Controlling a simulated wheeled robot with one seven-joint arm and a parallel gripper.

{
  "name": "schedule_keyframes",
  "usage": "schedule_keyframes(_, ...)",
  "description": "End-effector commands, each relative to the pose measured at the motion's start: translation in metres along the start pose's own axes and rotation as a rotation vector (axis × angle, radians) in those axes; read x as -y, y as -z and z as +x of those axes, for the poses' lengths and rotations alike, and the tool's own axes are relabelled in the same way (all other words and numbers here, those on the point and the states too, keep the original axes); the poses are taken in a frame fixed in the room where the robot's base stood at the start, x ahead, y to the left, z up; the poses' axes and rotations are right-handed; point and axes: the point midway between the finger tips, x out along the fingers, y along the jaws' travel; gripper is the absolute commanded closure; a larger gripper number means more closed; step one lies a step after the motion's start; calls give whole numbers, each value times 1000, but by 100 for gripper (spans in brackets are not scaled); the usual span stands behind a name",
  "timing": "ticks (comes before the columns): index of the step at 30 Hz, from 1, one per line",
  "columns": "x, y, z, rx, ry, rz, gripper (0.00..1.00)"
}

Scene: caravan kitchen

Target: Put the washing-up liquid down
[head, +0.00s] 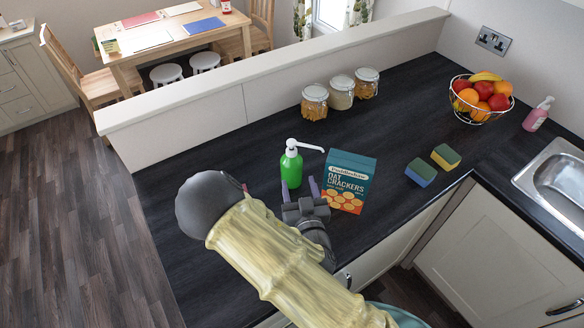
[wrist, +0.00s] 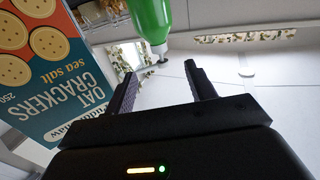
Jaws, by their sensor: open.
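The washing-up liquid looks to be the green bottle (head: 291,168) with a white pump top, standing upright on the dark worktop (head: 240,135). My gripper (head: 307,188) is open and empty, close to the bottle on its near side. In the wrist view, which is upside down, the green bottle (wrist: 151,18) shows beyond the fingertips of my gripper (wrist: 160,72), with a gap between. The bottle's base is out of that view; in the head view its foot is close to my fingers.
An oat crackers box (head: 348,180) stands just right of my gripper; it also shows in the wrist view (wrist: 40,75). Two sponges (head: 433,166), several jars (head: 341,92), a fruit bowl (head: 481,98), a pink bottle (head: 538,114) and a sink (head: 558,180) lie farther off. Worktop left of the bottle is clear.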

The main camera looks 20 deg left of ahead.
Motion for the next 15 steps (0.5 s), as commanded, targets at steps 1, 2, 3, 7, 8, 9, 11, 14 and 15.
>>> schedule_keyframes(1, 1, -6, 1, -1, 1, 1, 45)
schedule_keyframes(2, 2, -6, 2, -2, 1, 1, 45)
schedule_keyframes(3, 2, -6, 4, -4, 1, 1, 45)
schedule_keyframes(7, 3, -6, 7, -5, 2, 0, 45)
schedule_keyframes(8, 3, -6, 8, -5, 2, 0, 45)
schedule_keyframes(9, 3, -6, 9, -6, 1, 0, 45)
schedule_keyframes(11, 4, -5, 11, -6, 3, 0, 45)
schedule_keyframes(14, 4, -5, 13, -7, 2, -2, 45)
schedule_keyframes(15, 4, -5, 14, -8, 3, -2, 45)
